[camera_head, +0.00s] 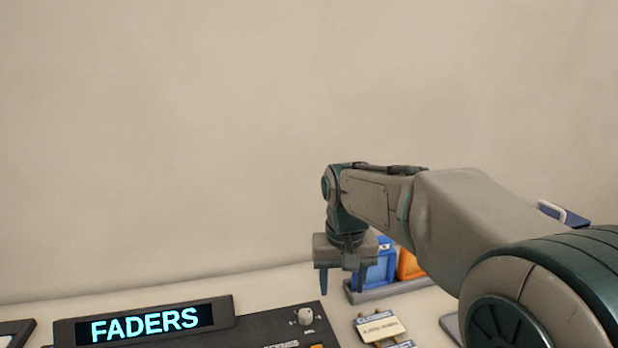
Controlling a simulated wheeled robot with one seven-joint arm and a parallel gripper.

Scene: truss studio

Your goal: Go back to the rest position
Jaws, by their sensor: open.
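My gripper (343,283) points straight down with its two fingers apart and nothing between them. It hangs at the far right corner of a dark console, in front of a blue box. My arm reaches in from the lower right of the head view. Whether the fingertips touch anything below cannot be told, but they appear clear of the console.
The dark console (265,328) has a lit FADERS display (145,324) and a pale knob (305,316). A blue box (376,268) and an orange box (408,264) stand in a grey tray (372,296). A labelled cream piece (379,327) lies nearer. A plain wall (200,130) stands behind.

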